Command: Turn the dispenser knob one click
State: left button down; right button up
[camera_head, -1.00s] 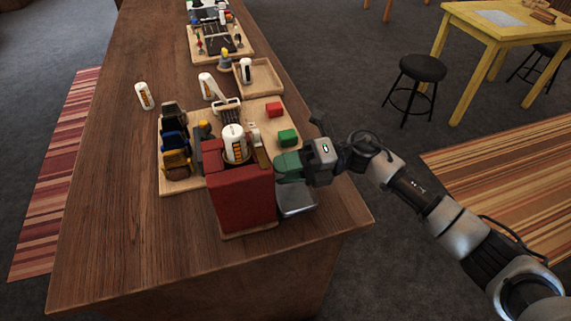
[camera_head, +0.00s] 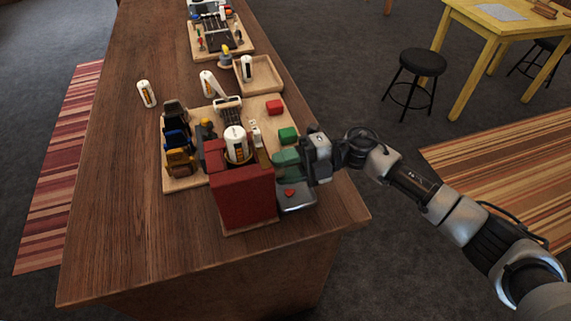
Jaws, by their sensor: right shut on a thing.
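The dispenser is a red box (camera_head: 245,201) near the front end of the wooden counter, with a white canister (camera_head: 236,143) set upright in its top. A green knob (camera_head: 284,160) sticks out from its right side. My right gripper (camera_head: 300,163) comes in from the right and is shut on the knob; its fingers partly cover it. A grey metal tray (camera_head: 301,205) lies below the knob, beside the dispenser, with a small red piece (camera_head: 290,192) in it. My left gripper is out of view.
A wooden board (camera_head: 181,184) behind the dispenser holds black, blue and yellow holders, a green block (camera_head: 288,135) and a red block (camera_head: 274,107). The counter's left front (camera_head: 130,240) is clear.

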jog(key=shift+s+f, duration=0.1)
jog(key=o, duration=0.8)
jog(key=shift+o, duration=0.6)
jog(key=shift+a, duration=0.15)
jog(key=b+v, duration=0.4)
jog(key=v, duration=0.7)
